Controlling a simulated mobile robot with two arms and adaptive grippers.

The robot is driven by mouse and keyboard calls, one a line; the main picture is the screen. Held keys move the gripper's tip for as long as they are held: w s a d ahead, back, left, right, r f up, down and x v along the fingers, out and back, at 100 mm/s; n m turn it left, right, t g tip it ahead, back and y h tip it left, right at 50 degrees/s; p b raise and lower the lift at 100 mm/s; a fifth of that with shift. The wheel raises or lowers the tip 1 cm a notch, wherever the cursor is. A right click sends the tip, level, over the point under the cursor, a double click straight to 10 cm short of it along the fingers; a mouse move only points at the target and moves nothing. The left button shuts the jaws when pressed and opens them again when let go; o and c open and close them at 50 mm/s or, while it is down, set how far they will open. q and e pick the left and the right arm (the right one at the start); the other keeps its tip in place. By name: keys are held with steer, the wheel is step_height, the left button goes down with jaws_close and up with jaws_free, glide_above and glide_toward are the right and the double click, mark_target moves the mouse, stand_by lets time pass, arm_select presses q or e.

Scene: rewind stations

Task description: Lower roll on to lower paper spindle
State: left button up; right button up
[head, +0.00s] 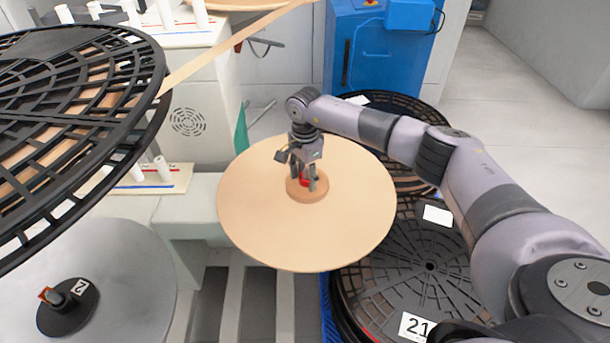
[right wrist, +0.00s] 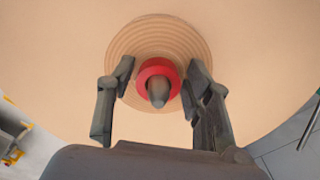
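A tan paper roll (head: 260,225) lies as a wide flat disc in the middle of the head view, with a raised stepped core (head: 300,192). In the right wrist view, a red ring (right wrist: 145,77) sits at the middle of the core (right wrist: 160,34), with a dark grey tip (right wrist: 157,92) inside it. My right gripper (head: 306,182) points down over the core. Its two fingers stand on either side of the red ring, with a gap on both sides, open. My left gripper is not in view. What lies under the roll is hidden.
Black slotted discs (head: 425,280), one labelled 21, are stacked at the right. A large black grid disc (head: 85,75) fills the upper left. Below it is a grey disc (head: 125,265) with a black hub (head: 68,308). A blue cabinet (head: 375,50) stands behind.

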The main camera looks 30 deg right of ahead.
steer(key=shift+o, duration=0.7)
steer(key=shift+r, duration=0.15)
steer(key=shift+r, duration=0.3)
step_height(320, 180, up, 12)
steer(key=shift+f+b, duration=0.25)
steer(key=shift+b, duration=0.25)
steer(key=shift+s+f, duration=0.1)
